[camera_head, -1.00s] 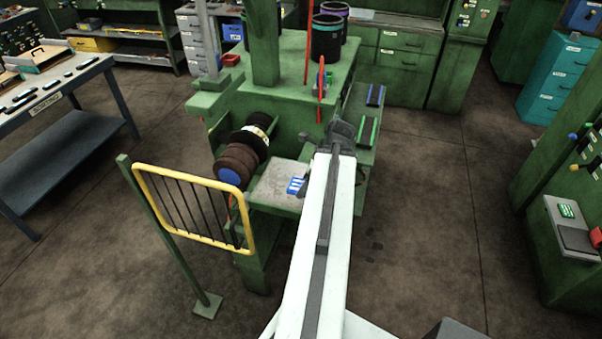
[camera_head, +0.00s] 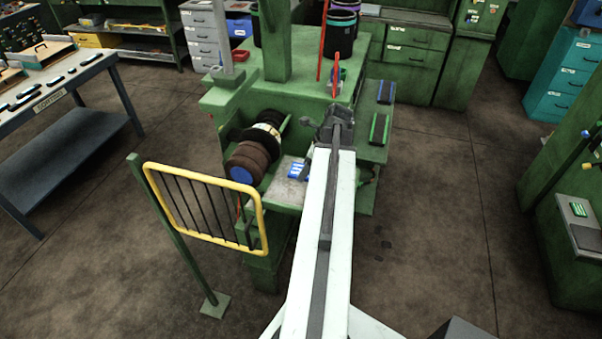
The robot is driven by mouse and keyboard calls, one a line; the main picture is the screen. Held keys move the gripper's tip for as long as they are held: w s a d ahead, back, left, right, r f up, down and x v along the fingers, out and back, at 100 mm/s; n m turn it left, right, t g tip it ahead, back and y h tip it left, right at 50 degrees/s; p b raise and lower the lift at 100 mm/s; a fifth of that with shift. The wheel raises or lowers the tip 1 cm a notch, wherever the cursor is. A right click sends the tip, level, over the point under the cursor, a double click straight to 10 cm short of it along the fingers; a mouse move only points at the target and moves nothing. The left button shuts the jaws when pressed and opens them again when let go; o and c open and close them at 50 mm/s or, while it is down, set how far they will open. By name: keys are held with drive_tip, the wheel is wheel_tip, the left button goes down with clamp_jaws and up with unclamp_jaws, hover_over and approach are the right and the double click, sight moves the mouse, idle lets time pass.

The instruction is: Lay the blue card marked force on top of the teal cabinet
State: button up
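A small blue card (camera_head: 296,170) with white marks shows over the pale plate (camera_head: 284,192) of the green machine; its wording is too small to read. I cannot tell whether it rests on the plate or is held above it. My gripper (camera_head: 307,166), at the far end of my white arm, is dark, partly hidden and right beside the card. Whether its fingers are open or shut on the card does not show. The teal cabinet (camera_head: 559,80), with labelled drawers, stands at the far right, well away from my gripper.
A yellow-framed guard (camera_head: 204,204) on a green post stands left of the machine. Dark rollers (camera_head: 250,160) lie beside the plate. A green bench with a green card (camera_head: 578,209) stands at the right. Open floor (camera_head: 440,190) lies between the machine and the teal cabinet.

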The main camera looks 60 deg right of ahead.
drive_tip(key=f+b, duration=0.2)
drive_tip(key=f, duration=0.2)
drive_tip(key=shift+s+d+b, duration=0.25)
drive_tip(key=shift+s+b, duration=0.05)
drive_tip(key=shift+b, duration=0.1)
drive_tip(key=shift+r, duration=0.15)
drive_tip(key=shift+w+a, duration=0.2)
drive_tip(key=shift+w, duration=0.1)
drive_tip(key=shift+s, duration=0.1)
drive_tip(key=o, duration=1.5)
